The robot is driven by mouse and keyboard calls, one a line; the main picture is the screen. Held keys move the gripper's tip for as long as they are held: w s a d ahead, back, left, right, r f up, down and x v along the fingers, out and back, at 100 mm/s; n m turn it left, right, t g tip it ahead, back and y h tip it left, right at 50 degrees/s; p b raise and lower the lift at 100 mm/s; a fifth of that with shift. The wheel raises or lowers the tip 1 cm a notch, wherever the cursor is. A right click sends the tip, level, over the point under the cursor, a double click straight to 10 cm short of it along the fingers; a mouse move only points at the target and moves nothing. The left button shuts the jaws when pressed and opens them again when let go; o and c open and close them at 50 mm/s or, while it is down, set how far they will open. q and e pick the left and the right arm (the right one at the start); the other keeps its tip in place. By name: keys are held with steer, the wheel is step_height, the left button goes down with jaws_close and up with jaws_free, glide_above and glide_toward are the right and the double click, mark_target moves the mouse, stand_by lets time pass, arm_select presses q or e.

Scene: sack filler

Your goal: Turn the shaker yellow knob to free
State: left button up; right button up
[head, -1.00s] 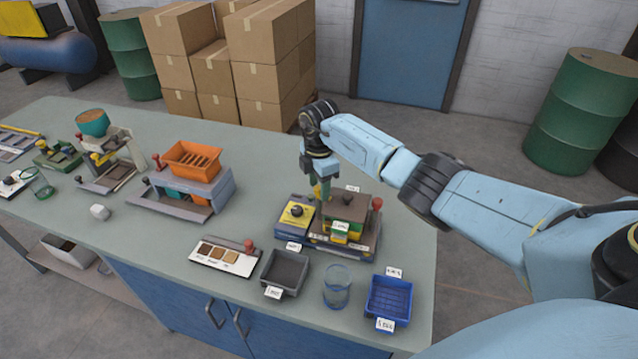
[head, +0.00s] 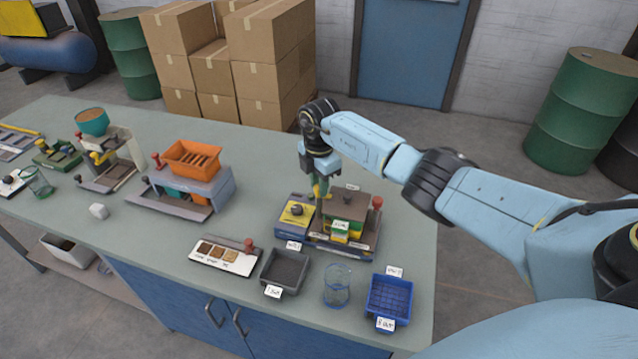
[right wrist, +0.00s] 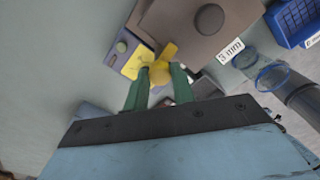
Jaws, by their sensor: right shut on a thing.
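The shaker (head: 368,241) stands at the right end of the bench, with a brown top, a stack of green and yellow sieves and a red ball-topped lever. Its yellow knob (right wrist: 168,50) shows in the right wrist view between my right gripper's (right wrist: 158,73) green fingers, which are shut on it. In the head view the right gripper (head: 320,189) points down at the shaker's back left; the fingers partly hide the knob. The knob's setting marks cannot be read. My left gripper is not in view.
A yellow-topped block with a black knob (head: 296,210) sits close left of the shaker. In front are a grey tray (head: 284,270), a glass jar (head: 337,286) and a blue tray (head: 389,299). An orange hopper unit (head: 191,158) stands further left. Boxes (head: 212,72) stand behind the bench.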

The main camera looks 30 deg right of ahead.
steer(key=n+b, duration=0.1)
steer(key=n, duration=0.3)
steer(key=shift+d, duration=0.1)
steer(key=n+b, duration=0.1)
steer(key=n, duration=0.3)
steer(key=shift+b, duration=0.3)
steer(key=n+b, duration=0.2)
steer(key=n, duration=0.3)
steer(key=shift+r+n+b, duration=0.1)
steer(key=shift+n+b, duration=0.45)
steer(key=shift+n, duration=1.15)
steer(key=shift+w, duration=0.1)
steer(key=o, duration=1)
step_height(320, 180, up, 13)
steer(key=b, duration=0.1)
steer(key=shift+r, duration=0.2)
